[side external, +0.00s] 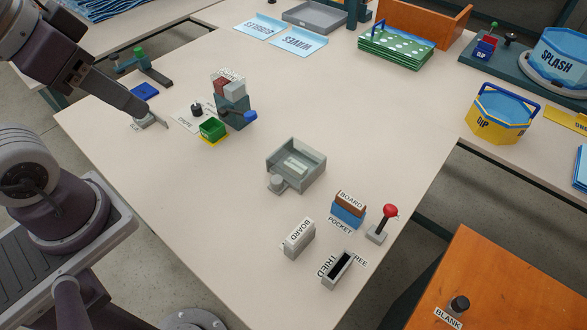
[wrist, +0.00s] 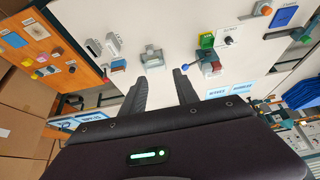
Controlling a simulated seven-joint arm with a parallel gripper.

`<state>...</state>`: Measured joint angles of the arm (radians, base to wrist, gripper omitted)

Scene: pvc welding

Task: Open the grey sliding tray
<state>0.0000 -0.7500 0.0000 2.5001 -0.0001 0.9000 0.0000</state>
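The grey sliding tray (side external: 296,168) is an open-topped grey box near the middle of the pale table, with a lighter piece inside. A round grey knob (side external: 277,182) sticks out from its near left side. The tray also shows small in the wrist view (wrist: 152,58), beyond the fingers. My gripper (side external: 154,121) is at the upper left of the table in the side view, well apart from the tray and its knob. In the wrist view my gripper's two dark fingers (wrist: 160,80) are spread with nothing between them.
A grey block with a blue knob (side external: 233,110) and a green box (side external: 212,129) stand between my gripper and the tray. A red-topped lever (side external: 384,222), a board holder (side external: 348,209) and grey slotted blocks (side external: 338,270) sit nearer the front. The table left of the tray is clear.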

